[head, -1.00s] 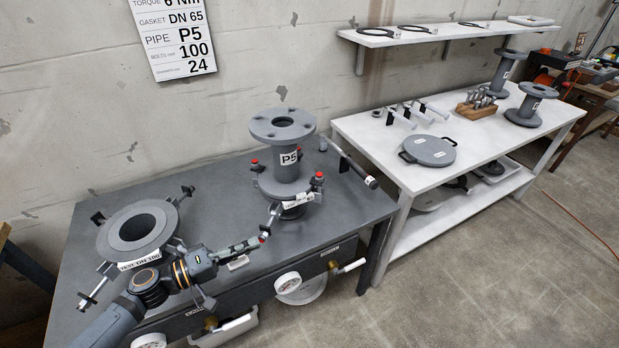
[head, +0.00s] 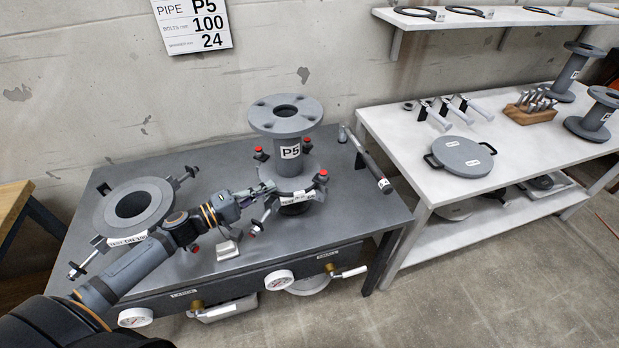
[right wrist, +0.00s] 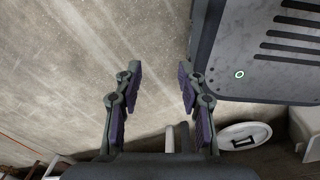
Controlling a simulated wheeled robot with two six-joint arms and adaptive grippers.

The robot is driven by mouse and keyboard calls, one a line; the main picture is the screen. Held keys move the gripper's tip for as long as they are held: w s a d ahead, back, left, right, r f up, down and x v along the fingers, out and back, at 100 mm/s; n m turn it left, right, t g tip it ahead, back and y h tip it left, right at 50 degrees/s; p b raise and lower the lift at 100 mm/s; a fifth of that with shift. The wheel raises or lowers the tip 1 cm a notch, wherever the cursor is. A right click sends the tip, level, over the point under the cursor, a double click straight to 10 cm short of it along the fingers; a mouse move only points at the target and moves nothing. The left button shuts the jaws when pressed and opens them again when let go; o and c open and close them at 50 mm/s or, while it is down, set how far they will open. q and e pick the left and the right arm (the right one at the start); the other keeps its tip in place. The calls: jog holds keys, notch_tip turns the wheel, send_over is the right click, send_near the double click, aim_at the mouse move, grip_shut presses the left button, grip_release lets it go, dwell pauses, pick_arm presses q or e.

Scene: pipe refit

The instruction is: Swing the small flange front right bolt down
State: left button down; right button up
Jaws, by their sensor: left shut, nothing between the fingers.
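The grey P5 pipe (head: 287,135) stands upright on the small flange (head: 292,190) on the dark bench. The small flange's front right bolt (head: 322,179) has a red end and stands up at the rim, tilt unclear. Two more red-ended bolts show behind, at left (head: 260,153) and right (head: 307,145). The front left bolt (head: 260,222) points outward and down toward the bench front. My left gripper (head: 268,188) is shut and empty, just left of the pipe near the flange's left rim; contact is unclear. My right gripper (right wrist: 158,85) is open and empty above the floor.
The large flange (head: 132,208) with outswung bolts lies at left. A hammer-like tool (head: 368,160) lies right of the pipe. Gauges (head: 279,280) and a valve handle (head: 348,272) stick out at the bench front. A white table (head: 390,135) stands at right.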

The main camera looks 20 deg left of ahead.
aim_at(309, 185)
pick_arm(q)
jog(key=x, duration=0.3)
jog(key=shift+w+d, duration=0.15)
jog(key=shift+w, duration=0.1)
jog(key=x, duration=0.1)
jog(key=p+x, duration=0.1)
jog(key=x, duration=0.3)
jog(key=shift+r+p, duration=0.3)
jog(key=shift+r, duration=0.05)
jog(key=d, duration=0.1)
jog(key=d+p, duration=0.1)
jog(key=d, duration=0.1)
jog(key=shift+w+d+f+p, duration=0.2)
jog(key=shift+w+p, duration=0.1)
jog(key=shift+p, duration=0.05)
jog(key=shift+d+f, duration=0.1)
jog(key=shift+d, duration=0.25)
pick_arm(e)
jog(key=w+r, duration=0.1)
jog(key=d+r, duration=0.1)
jog(key=r, duration=0.1)
jog(key=shift+w, duration=0.4)
jog(key=shift+w+a, duration=0.1)
jog(key=shift+a, duration=0.1)
jog(key=shift+r, duration=0.1)
